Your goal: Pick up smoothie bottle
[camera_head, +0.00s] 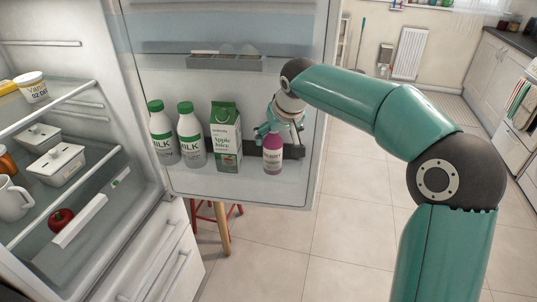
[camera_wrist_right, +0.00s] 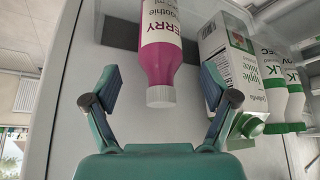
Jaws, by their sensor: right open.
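The smoothie bottle (camera_head: 272,156) is magenta with a pale label and stands upright in the fridge door's lower shelf, at its right end. In the right wrist view the bottle (camera_wrist_right: 161,62) appears upside down, its white cap towards my gripper. In the wrist view the right gripper (camera_wrist_right: 159,82) is open, one finger on each side of the bottle, with gaps between. My left gripper is not in view.
An apple juice carton (camera_head: 226,140) stands left of the bottle, close to one finger in the wrist view. Two milk bottles (camera_head: 190,136) stand further left. The open fridge door (camera_head: 180,185) has a dark rail (camera_head: 300,134). Fridge shelves hold white containers (camera_head: 55,163) and a red apple (camera_head: 61,219).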

